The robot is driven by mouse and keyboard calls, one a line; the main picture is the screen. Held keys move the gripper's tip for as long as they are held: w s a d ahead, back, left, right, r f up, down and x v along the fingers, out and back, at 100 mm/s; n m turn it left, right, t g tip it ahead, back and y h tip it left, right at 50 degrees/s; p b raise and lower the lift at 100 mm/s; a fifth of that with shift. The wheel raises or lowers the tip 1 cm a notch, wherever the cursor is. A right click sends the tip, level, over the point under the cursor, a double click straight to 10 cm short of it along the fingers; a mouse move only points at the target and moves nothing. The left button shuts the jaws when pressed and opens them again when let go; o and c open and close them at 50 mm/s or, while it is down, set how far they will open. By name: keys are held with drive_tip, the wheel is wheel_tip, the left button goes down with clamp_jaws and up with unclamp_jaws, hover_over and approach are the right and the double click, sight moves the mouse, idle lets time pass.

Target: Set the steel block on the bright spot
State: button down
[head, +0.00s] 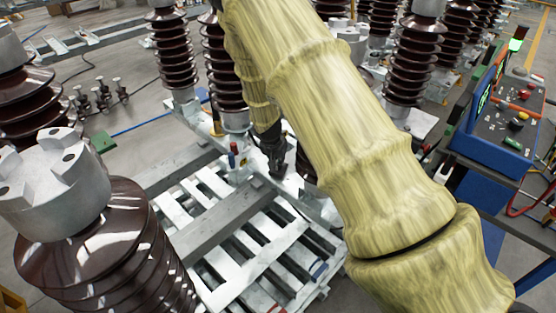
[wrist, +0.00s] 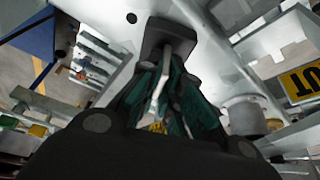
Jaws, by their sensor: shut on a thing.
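My gripper (head: 277,166) is in the middle of the head view, low over a pale metal beam behind the slatted white frame. In the wrist view my gripper (wrist: 165,88) is shut on a narrow, pale grey metal piece, which I take for the steel block (wrist: 178,52). The fingers hide most of it. A dark square patch lies around its far end, against the pale beam. I cannot tell whether the block touches the beam. In the head view I cannot make out the block. I cannot pick out the bright spot for sure in either view.
Ribbed brown insulators (head: 115,245) with grey metal caps stand close at the left and along the back. The slatted white frame (head: 245,250) fills the lower middle. A blue control box (head: 495,125) stands at the right. A yellow sign (wrist: 302,82) shows in the wrist view.

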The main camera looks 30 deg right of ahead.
drive_tip(key=shift+f, duration=0.15)
drive_tip(key=shift+f, duration=0.1)
drive_tip(key=c, duration=1.6)
unclamp_jaws()
